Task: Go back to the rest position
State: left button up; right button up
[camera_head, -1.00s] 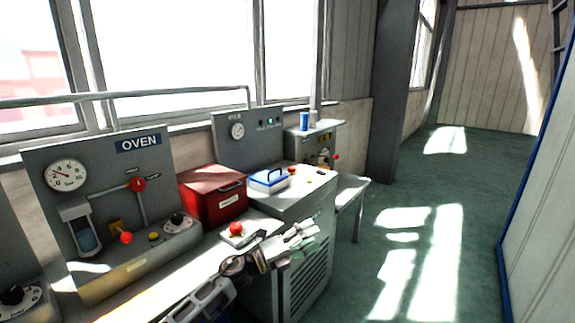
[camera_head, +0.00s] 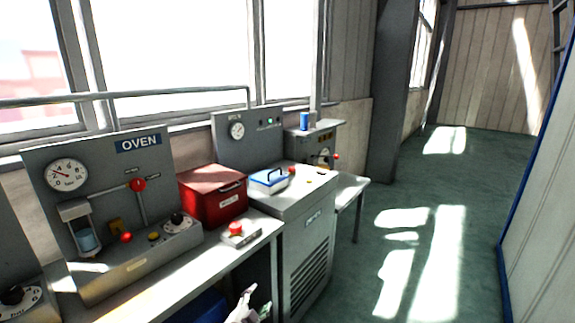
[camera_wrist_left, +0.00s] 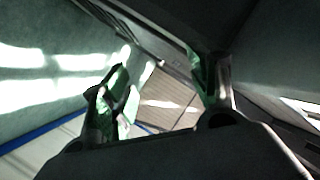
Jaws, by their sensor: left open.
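My left gripper (camera_head: 243,306) shows at the bottom edge of the head view, below the front edge of the workbench (camera_head: 222,262). Only its pale fingertips are in the picture there. In the left wrist view its two fingers (camera_wrist_left: 165,88) stand wide apart with nothing between them, so it is open and empty. The rest of the left arm is hidden below the head view. My right gripper does not show in either view.
The oven panel (camera_head: 105,195), a red box (camera_head: 213,210) and a red button box (camera_head: 238,236) stand on the bench. A blue-and-white case (camera_head: 268,184) lies on the grey cabinet (camera_head: 308,222). A blue can (camera_head: 304,121) stands farther back. Green floor (camera_head: 465,190) at right is clear.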

pick_arm(q)
jog(key=s+a+f+n+g+y, duration=0.2)
jog(key=s+a+f+n+g, duration=0.25)
jog(key=s+f, duration=0.75)
jog(key=s+a+f+n+g+y, duration=0.25)
jog(key=s+a+f+g, duration=0.2)
jog(key=s+f, duration=0.75)
jog(key=s+a+f+n+g+p, duration=0.1)
jog(key=s+f+n+g, duration=0.1)
jog(key=s, duration=1)
notch_tip(320, 180, down, 2)
jog(key=shift+f+n+g+h, duration=0.1)
jog(key=shift+n+g+h, duration=0.3)
jog(key=shift+g, duration=0.4)
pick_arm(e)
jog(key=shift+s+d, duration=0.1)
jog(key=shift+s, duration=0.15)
pick_arm(q)
jog(key=shift+p, duration=0.4)
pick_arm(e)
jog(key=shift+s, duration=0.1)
